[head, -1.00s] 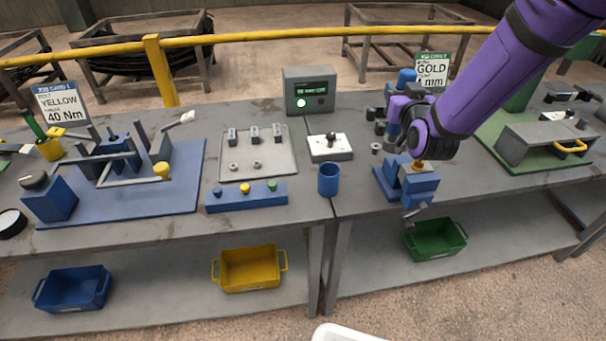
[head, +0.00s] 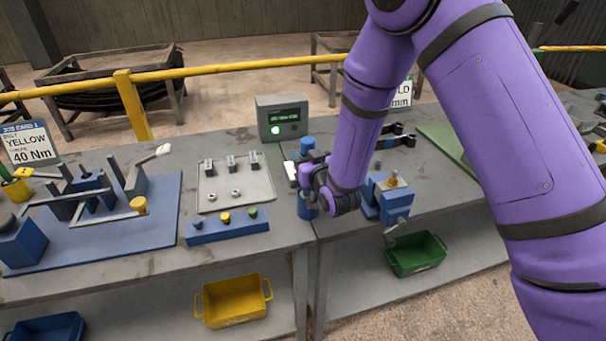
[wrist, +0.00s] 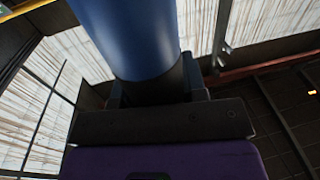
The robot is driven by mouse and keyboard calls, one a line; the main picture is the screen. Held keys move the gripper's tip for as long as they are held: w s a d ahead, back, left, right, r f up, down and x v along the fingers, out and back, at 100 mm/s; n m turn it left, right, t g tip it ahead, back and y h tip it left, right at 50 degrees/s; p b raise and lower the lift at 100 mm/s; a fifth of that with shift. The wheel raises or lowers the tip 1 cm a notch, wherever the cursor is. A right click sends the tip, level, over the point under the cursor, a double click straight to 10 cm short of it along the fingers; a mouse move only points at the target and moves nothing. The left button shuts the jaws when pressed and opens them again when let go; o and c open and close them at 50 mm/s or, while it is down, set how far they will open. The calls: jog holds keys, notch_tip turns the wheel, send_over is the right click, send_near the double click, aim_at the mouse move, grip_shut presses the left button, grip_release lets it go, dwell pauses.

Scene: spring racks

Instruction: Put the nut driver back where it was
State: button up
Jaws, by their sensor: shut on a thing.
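My gripper (head: 308,172) is shut on the nut driver, whose thick blue handle (head: 306,144) stands up above the jaws. In the wrist view the handle (wrist: 130,38) rises upright from between the jaws (wrist: 155,92). The driver's lower end is hidden behind my gripper. A blue cup (head: 306,208) stands on the bench directly below my gripper and is partly covered by it. I cannot tell whether the driver's shaft is inside the cup. A blue vise (head: 388,205) with a gold piece (head: 393,180) on top stands to the right.
A panel with three buttons (head: 228,226) and a grey tray (head: 240,195) lie left of the cup. A display box (head: 282,118) stands behind. A white block (head: 290,170) shows beside my gripper. Yellow (head: 235,302) and green (head: 415,255) bins sit on the lower shelf.

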jog(key=shift+f, duration=2.35)
jog(key=shift+d+f, duration=0.1)
jog(key=o, duration=1.2)
jog(key=v, duration=1.2)
